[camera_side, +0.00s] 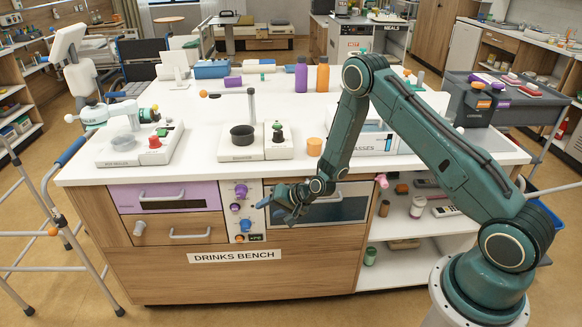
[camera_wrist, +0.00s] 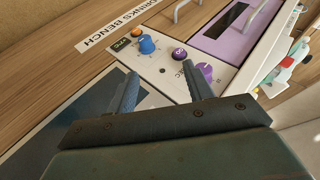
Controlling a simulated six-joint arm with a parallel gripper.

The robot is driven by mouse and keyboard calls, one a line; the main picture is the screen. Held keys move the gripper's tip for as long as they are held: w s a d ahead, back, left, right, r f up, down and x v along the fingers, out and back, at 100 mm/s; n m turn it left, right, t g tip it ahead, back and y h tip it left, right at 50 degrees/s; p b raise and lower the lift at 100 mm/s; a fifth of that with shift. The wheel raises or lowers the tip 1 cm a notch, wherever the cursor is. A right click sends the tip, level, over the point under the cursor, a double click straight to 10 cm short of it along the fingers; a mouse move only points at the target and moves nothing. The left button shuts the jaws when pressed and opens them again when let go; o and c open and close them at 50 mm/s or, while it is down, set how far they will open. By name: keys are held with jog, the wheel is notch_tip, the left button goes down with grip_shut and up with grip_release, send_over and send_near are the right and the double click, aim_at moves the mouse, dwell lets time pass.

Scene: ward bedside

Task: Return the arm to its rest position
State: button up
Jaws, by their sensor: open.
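My gripper (camera_side: 279,205) is in front of the drinks bench (camera_side: 240,278), near the panel with the knobs and the dark-fronted appliance. In the wrist view, my gripper (camera_wrist: 160,88) is open, its two fingers spread with nothing between them but the panel behind. The arm is bent, reaching from the base at the lower right over to the bench front. I cannot tell whether the fingertips touch the panel.
The control panel (camera_side: 240,208) has blue and purple knobs. A dark-fronted oven-like unit (camera_side: 335,207) lies behind my gripper. The white worktop (camera_side: 190,180) holds several appliances and bottles. Open shelves (camera_side: 405,255) are at right; a walking frame (camera_side: 45,215) stands left.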

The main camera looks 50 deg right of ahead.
jog(key=s+a+r+n+g, duration=0.1)
jog(key=s+a+r+n, duration=0.3)
jog(key=r, duration=1)
jog(key=s+d+r+n+g, duration=0.1)
jog(key=s+r+n, duration=0.35)
jog(key=r, duration=0.85)
jog(key=s+r+h, duration=0.1)
jog(key=s+r, duration=0.2)
jog(key=s, duration=0.6)
jog(key=s+r+g+h, duration=0.1)
jog(key=s+r, duration=0.2)
jog(key=s, duration=0.6)
jog(key=s+r+n, duration=0.1)
jog(key=s+r, duration=0.3)
jog(key=s, duration=0.5)
jog(key=shift+d+h, duration=0.15)
jog(key=shift+h, duration=0.25)
jog(key=shift+o, duration=0.5)
jog(key=shift+s+f+g, duration=0.1)
jog(key=shift+s+g, duration=0.2)
jog(key=shift+s, duration=0.2)
